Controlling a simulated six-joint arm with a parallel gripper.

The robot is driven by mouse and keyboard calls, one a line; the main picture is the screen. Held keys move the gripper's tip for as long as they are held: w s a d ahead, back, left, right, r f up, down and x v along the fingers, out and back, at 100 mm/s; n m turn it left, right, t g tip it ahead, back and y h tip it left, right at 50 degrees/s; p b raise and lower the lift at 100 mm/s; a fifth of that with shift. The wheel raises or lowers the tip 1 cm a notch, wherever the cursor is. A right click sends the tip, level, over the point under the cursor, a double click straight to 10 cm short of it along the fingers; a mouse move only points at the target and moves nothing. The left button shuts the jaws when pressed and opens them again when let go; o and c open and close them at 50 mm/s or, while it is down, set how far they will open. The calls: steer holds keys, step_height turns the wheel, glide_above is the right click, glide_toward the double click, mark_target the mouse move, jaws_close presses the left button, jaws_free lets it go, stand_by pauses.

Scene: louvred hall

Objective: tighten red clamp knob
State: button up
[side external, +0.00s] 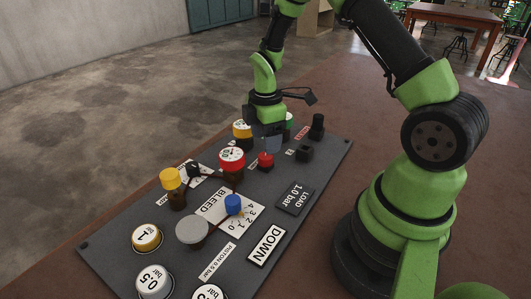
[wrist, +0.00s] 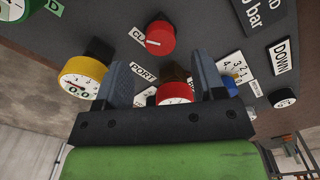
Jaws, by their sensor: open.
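The red clamp knob (wrist: 160,37) is round with a pale pointer line, beside a partly visible label starting "CLA" in the wrist view. In the side view a small red knob (side external: 265,160) sits on the dark panel just below my gripper (side external: 270,145), and looks like the same one. In the wrist view my gripper (wrist: 160,62) is open, its two grey fingers apart with nothing gripped. The knob appears ahead of the fingertips, between their directions, apart from both. The exact height gap cannot be told.
The panel (side external: 120,245) carries a red-rimmed gauge (side external: 232,158), a yellow-rimmed gauge (side external: 242,130), a blue knob (side external: 233,203), a yellow knob (side external: 170,178) and a black knob (side external: 317,126). A black block (side external: 304,151) stands right of the red knob.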

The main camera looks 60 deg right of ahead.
mark_target(266, 159)
step_height(266, 159, down, 5)
steer(key=shift+r, duration=0.1)
steer(key=shift+c, duration=0.2)
steer(key=c, duration=0.9)
